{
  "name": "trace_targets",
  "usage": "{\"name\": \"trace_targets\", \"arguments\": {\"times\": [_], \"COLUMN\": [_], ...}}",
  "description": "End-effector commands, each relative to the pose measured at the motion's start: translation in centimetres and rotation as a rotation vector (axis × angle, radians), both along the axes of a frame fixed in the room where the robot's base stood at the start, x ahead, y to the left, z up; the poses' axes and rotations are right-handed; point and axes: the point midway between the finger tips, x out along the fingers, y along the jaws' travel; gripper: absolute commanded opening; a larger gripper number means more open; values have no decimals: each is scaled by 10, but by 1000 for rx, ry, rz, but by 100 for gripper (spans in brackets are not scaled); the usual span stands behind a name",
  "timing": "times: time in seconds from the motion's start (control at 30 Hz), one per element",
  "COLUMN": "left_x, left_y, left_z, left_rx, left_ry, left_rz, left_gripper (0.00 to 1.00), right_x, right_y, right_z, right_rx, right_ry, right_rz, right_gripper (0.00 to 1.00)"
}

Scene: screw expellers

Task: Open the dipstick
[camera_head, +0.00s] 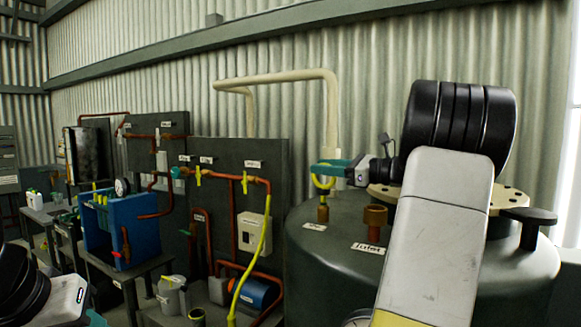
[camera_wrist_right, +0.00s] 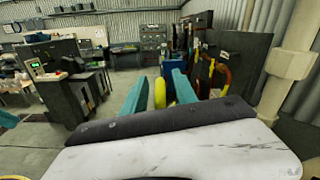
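The dipstick (camera_head: 322,184) has a yellow ring handle and stands upright in a brass fitting (camera_head: 323,213) on top of the dark green tank. My right gripper (camera_head: 334,166) is at the ring, its teal fingers level with the ring's upper part. In the right wrist view the two teal fingers (camera_wrist_right: 158,94) are apart. A yellow piece (camera_wrist_right: 160,93), which looks like the ring, shows between them with gaps beside it. My left gripper (camera_head: 95,319) barely shows at the bottom left edge; its fingers are mostly out of frame.
The tank (camera_head: 330,262) carries a brass inlet pipe (camera_head: 375,222) with a label, close right of the dipstick. Left of it stand panels (camera_head: 236,166) with copper pipes, a yellow hose (camera_head: 250,270) and a blue machine (camera_head: 125,228). A corrugated wall is behind.

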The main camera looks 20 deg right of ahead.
Motion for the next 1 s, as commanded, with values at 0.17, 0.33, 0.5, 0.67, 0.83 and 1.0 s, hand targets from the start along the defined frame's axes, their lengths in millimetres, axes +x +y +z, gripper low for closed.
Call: {"name": "trace_targets", "arguments": {"times": [0.17,0.33,0.5,0.67,0.83,1.0], "left_x": [0,0,0,0,0,0], "left_y": [0,0,0,0,0,0], "left_z": [0,0,0,0,0,0], "left_rx": [0,0,0,0,0,0], "left_ry": [0,0,0,0,0,0], "left_rz": [0,0,0,0,0,0], "left_gripper": [36,36,36,36,36,36], "right_x": [19,26,27,27,27,27], "right_y": [16,22,23,22,22,22], "right_z": [0,0,0,0,0,0], "right_rx": [0,-1,-1,-1,0,-1], "right_ry": [0,1,1,1,0,0], "right_rz": [1,0,0,-1,-2,-3], "right_gripper": [34,34,34,17,0,0]}}
